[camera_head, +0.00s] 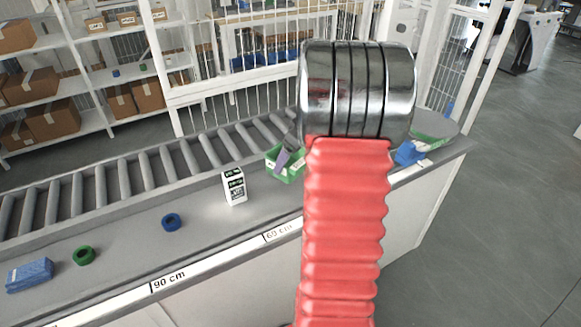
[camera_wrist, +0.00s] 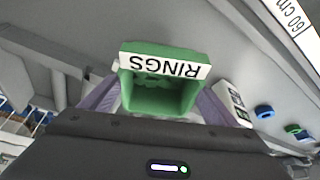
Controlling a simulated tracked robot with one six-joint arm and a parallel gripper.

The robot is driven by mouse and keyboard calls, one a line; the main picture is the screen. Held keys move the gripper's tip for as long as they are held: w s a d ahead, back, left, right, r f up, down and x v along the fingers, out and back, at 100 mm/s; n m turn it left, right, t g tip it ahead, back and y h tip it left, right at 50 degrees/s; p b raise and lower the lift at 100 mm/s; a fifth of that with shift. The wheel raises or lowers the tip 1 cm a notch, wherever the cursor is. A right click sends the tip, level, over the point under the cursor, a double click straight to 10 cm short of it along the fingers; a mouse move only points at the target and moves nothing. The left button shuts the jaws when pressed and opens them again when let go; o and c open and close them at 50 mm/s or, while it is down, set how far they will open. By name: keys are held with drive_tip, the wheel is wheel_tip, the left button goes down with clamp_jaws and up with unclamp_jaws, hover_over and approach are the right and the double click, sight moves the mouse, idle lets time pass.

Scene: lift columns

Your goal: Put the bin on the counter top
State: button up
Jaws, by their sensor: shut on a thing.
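The green bin (camera_wrist: 158,98) carries a white label reading "RINGS", upside down in the wrist view. My gripper (camera_wrist: 157,100) is shut on it, with a purple finger on each side. In the head view the bin (camera_head: 288,172) shows just left of my red arm, with one purple finger of my gripper (camera_head: 283,161) over it; the arm hides the rest. The grey counter top (camera_head: 205,230) lies below and around it. I cannot tell whether the bin touches the counter.
A roller conveyor (camera_head: 120,185) runs behind. Green and blue items (camera_head: 408,153) sit at the counter's right end.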

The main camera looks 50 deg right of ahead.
drive_tip(key=shift+f, duration=0.1)
drive_tip(key=shift+f, duration=1.75)
drive_tip(key=o, duration=1.2)
drive_tip(key=shift+f, duration=0.1)
drive_tip(key=v, duration=1.2)
